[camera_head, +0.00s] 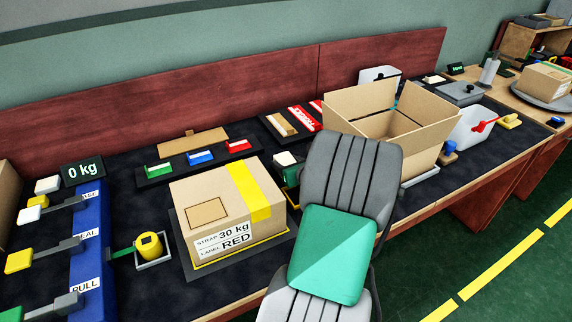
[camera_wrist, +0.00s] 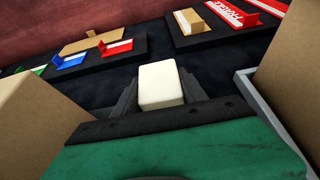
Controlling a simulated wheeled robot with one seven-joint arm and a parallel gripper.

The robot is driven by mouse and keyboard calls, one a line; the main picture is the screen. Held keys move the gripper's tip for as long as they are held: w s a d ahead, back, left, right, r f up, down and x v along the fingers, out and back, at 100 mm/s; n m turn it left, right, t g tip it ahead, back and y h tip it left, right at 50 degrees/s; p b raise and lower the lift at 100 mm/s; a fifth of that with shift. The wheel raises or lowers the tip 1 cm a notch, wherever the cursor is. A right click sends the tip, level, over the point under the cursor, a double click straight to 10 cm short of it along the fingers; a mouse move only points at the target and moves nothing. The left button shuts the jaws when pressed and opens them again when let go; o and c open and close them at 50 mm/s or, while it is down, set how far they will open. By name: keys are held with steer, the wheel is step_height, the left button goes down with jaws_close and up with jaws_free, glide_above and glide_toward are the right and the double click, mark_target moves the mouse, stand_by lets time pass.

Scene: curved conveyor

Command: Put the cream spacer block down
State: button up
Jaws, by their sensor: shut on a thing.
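The cream spacer block (camera_wrist: 161,85) is a small pale block with rounded edges. In the wrist view it sits between the two dark fingers of my gripper (camera_wrist: 160,95), which is shut on it. In the head view the block (camera_head: 286,159) shows just right of the big closed carton, with my gripper (camera_head: 288,172) around it and partly hidden behind my arm. The dark table surface (camera_wrist: 130,72) is beyond it. I cannot tell whether the block touches the surface below.
The closed carton (camera_head: 222,213) labelled 30 kg RED stands on the left. An open carton (camera_head: 385,125) stands on the right. Behind are a dark rack (camera_head: 198,161) with green, blue and red pieces, and a tray (camera_head: 283,124) with red labels. Dark table shows between them.

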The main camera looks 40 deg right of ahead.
steer(key=shift+f, duration=0.1)
steer(key=o, duration=1.3)
steer(key=shift+o, duration=0.2)
